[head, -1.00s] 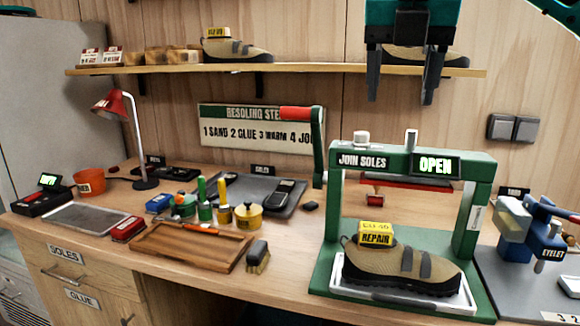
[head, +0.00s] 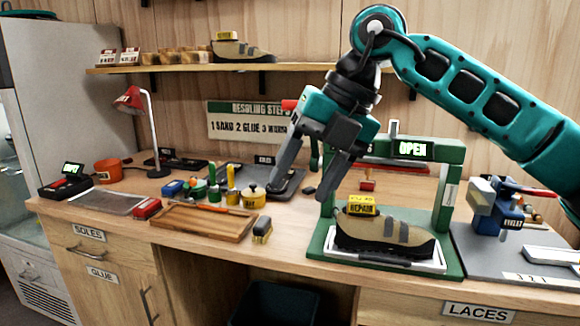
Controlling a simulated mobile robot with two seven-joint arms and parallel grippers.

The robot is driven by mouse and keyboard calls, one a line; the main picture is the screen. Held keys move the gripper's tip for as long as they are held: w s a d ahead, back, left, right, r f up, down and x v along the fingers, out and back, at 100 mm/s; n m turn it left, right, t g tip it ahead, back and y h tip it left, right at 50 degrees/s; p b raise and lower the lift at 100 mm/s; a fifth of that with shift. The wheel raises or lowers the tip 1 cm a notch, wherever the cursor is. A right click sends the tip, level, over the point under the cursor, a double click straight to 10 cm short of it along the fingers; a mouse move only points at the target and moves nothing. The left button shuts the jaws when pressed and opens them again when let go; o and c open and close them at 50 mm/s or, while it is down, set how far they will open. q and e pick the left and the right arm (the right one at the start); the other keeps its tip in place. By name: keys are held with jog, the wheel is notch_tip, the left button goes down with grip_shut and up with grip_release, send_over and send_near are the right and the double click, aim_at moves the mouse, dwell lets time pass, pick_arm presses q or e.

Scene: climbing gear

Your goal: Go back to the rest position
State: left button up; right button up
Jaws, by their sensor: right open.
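My right gripper (head: 302,188) hangs in front of the bench with its two dark fingers apart and nothing between them. Its teal arm comes in from the right and covers part of the shelf, the sign and the press's left side. A tan shoe (head: 385,233) with a yellow repair tag (head: 361,206) sits on the white tray in the green sole press (head: 452,196), whose display reads OPEN. The gripper is to the left of the shoe in the picture and nearer the camera. My left gripper is not in view.
A wooden tray (head: 203,228), a brush (head: 262,229) and several glue pots lie mid-bench. A red lamp (head: 131,98) stands at the left and a blue eyelet tool (head: 490,207) at the right. A shelf (head: 190,67) holds another shoe. A dark bin (head: 275,304) stands below.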

jog(key=s+a+f+g+y, duration=0.4)
jog(key=s+a+g+y, duration=0.15)
jog(key=a+y, duration=0.6)
jog(key=w+d+f+m+t+h+p, duration=0.1)
jog(key=w+d+f+m+t+h, duration=0.15)
jog(key=d+f+m+t, duration=0.85)
jog(key=w+d+f+m+t+h+p, duration=0.15)
jog(key=d+f+m+t+h, duration=0.3)
jog(key=f+m+t, duration=0.95)
jog(key=s+d+f+m+g+h, duration=0.7)
jog(key=s+d+f+m+g, duration=0.2)
jog(key=s+f, duration=0.6)
jog(key=d, duration=0.2)
jog(key=shift+s+d+f+m+h, duration=0.2)
jog(key=shift+s+d+m+h, duration=0.1)
jog(key=shift+s+m+h, duration=0.1)
jog(key=shift+b, duration=0.3)
